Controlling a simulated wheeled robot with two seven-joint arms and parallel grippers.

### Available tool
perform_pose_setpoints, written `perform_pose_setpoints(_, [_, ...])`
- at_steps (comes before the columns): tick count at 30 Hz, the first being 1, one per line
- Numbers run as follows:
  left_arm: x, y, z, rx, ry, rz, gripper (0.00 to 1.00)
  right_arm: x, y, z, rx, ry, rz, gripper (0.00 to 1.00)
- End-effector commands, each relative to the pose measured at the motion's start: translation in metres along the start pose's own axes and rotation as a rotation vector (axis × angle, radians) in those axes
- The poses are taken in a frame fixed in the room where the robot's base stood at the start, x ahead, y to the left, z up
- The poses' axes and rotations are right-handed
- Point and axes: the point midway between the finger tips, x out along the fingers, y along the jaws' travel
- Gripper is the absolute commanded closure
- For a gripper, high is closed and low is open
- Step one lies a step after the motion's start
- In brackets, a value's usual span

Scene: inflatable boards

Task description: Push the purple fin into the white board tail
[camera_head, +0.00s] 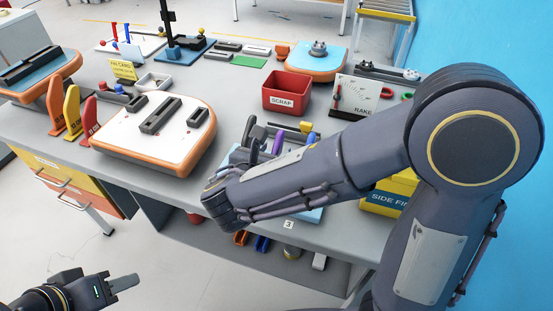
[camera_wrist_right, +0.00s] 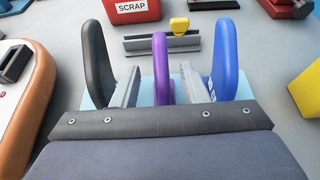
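The purple fin (camera_wrist_right: 162,68) stands upright between the two fingers of my right gripper (camera_wrist_right: 160,85), with a gap on each side. In the head view the fin's top (camera_head: 278,143) shows just past my right forearm, which hides most of that gripper. The white board tail (camera_head: 187,148) has an orange rim and lies left of it on the table. It carries a long dark fin box (camera_head: 160,115) and two shorter ones. My left gripper (camera_head: 100,285) is at the lower left, in front of the table, away from the fins; its opening is unclear.
A black fin (camera_wrist_right: 97,65) and a blue fin (camera_wrist_right: 226,60) stand either side of the right gripper. A red SCRAP bin (camera_head: 286,93) is behind. A yellow side-fin box (camera_head: 390,195) is at right.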

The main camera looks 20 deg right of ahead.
Motion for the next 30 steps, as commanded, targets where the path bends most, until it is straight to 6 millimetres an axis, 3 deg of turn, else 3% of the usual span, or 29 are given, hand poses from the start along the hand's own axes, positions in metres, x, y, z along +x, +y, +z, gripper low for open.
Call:
perform_pose_setpoints(6, [0.002,-0.001,0.001,0.000,0.000,0.000,0.62,0.030,-0.002,-0.002,0.000,0.001,-0.003,0.60])
perform_pose_setpoints(15, [0.002,-0.001,0.001,0.000,0.000,0.000,0.62,0.033,-0.002,-0.001,0.001,0.001,-0.001,0.61])
perform_pose_setpoints(24, [0.002,-0.001,0.001,0.000,0.000,0.000,0.62,0.033,-0.002,-0.001,0.001,0.001,-0.002,1.00])
perform_pose_setpoints(30, [0.002,-0.001,0.001,0.000,0.000,0.000,0.62,0.033,-0.002,-0.001,0.002,0.001,-0.001,1.00])
